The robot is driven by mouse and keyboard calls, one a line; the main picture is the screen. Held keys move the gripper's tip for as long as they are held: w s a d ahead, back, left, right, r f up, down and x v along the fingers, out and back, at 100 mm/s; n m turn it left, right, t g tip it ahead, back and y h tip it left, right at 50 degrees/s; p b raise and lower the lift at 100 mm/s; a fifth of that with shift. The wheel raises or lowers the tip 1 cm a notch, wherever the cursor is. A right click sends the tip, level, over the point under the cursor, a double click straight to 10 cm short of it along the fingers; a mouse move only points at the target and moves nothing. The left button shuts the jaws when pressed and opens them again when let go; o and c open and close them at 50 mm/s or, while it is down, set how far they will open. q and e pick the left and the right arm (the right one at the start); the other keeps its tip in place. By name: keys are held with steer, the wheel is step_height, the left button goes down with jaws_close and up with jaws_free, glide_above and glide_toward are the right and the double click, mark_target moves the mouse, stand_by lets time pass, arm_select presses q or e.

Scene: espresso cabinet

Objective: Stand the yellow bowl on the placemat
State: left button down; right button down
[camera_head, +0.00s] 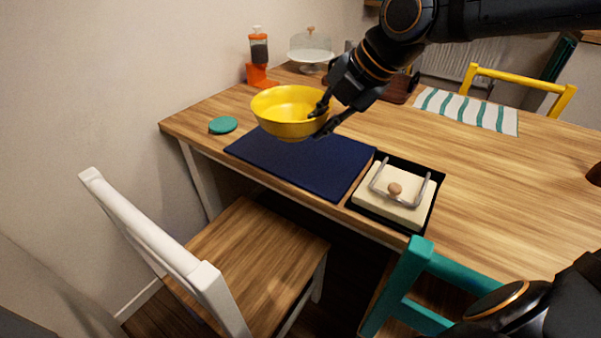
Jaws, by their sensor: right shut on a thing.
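The yellow bowl (282,118) is upright, its opening facing up, and overlaps the far left part of the placemat in the head view. The dark blue placemat (305,165) lies flat along the table's near edge. My right gripper (321,118) reaches in from the upper right and is shut on the right side of the bowl's rim. The bowl appears raised above the table; the exact gap below it is hard to judge. The bowl hides the mat's far left part. My left gripper is not in view.
A black tray (436,192) with a cream block and handle sits right of the placemat. A teal coaster (223,125) lies at left. An orange dispenser (259,60) and glass-domed stand (310,50) are behind. A white chair (160,235) and teal chair (412,268) stand in front.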

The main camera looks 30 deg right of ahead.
steer(key=shift+s+a+f, duration=0.2)
steer(key=shift+s+f, duration=0.1)
steer(key=shift+f, duration=0.15)
steer(key=w+d+f+b, duration=0.1)
steer(key=w+d+f, duration=0.3)
steer(key=w+d, duration=0.2)
steer(key=b, duration=0.1)
glide_toward(321, 155)
steer(key=shift+w+a+f, duration=0.2)
steer(key=shift+w+a, duration=0.25)
steer(key=shift+w, duration=0.1)
steer(key=shift+w+a+f, duration=0.15)
steer(key=shift+w+a, duration=0.3)
steer(key=shift+w, duration=0.1)
steer(key=shift+w+f, duration=0.1)
steer(key=shift+f, duration=0.1)
step_height(321, 155, down, 3)
steer(key=shift+d+b, duration=0.1)
steer(key=shift+b, duration=0.5)
steer(key=shift+w+f, duration=0.1)
steer(key=shift+f, duration=0.1)
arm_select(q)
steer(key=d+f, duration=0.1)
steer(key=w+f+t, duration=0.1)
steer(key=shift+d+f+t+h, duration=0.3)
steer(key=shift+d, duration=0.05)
arm_select(e)
steer(key=shift+r, duration=0.15)
